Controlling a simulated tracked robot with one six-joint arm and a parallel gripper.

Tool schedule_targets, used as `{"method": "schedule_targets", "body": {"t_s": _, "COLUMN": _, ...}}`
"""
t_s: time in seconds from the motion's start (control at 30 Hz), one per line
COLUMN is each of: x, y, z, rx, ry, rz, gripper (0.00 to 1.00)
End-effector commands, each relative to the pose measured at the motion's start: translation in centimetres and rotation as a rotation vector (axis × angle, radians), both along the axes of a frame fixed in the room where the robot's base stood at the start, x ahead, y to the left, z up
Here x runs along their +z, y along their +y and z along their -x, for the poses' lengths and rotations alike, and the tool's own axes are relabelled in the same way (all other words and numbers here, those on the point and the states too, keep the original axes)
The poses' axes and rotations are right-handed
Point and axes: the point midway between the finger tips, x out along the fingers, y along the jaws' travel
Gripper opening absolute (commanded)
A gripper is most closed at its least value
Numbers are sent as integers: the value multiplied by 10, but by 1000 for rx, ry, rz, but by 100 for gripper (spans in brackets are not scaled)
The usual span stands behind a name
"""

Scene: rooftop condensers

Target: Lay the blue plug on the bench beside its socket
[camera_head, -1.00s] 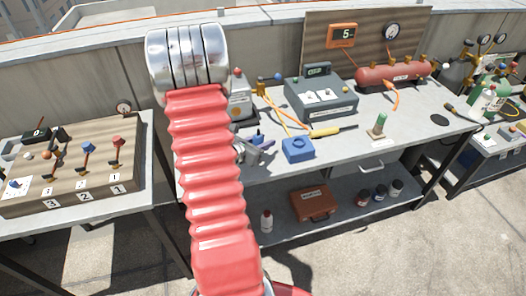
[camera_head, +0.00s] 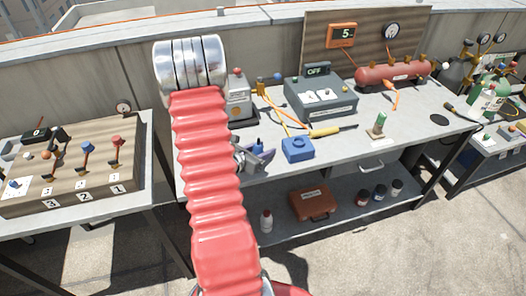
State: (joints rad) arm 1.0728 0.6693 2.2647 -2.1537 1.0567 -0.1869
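The blue socket block (camera_head: 298,150) sits at the front edge of the middle bench (camera_head: 350,143). A small dark blue piece, apparently the plug (camera_head: 257,146), shows just left of the block, at my gripper. My grey gripper (camera_head: 264,158) is low over the bench's front edge, left of the socket and apart from it. My red arm hides part of the gripper and the bench behind it. The fingers are too small and overlapped to tell whether they are open, or whether they hold the blue piece or are only beside it.
A grey box (camera_head: 320,100) with a display reading OFF stands behind the socket. A yellow-handled screwdriver (camera_head: 328,132) lies right of the socket, and a green-topped stand (camera_head: 378,126) is further right. A red tank (camera_head: 395,74) is at the back. Bare bench lies between screwdriver and stand.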

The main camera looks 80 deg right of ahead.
Motion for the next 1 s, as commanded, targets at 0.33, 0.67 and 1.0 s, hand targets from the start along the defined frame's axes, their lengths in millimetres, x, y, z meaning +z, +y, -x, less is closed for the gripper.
{"method": "schedule_targets", "body": {"t_s": 0.33, "x": 0, "y": 0, "z": 0, "rx": 0, "ry": 0, "rz": 0, "gripper": 50}}
{"method": "schedule_targets", "body": {"t_s": 0.67, "x": 8, "y": 13, "z": -7, "rx": 3, "ry": 0, "rz": 0, "gripper": 50}}
{"method": "schedule_targets", "body": {"t_s": 1.0, "x": 28, "y": 56, "z": -25, "rx": 2, "ry": 1, "rz": 1, "gripper": 50}}
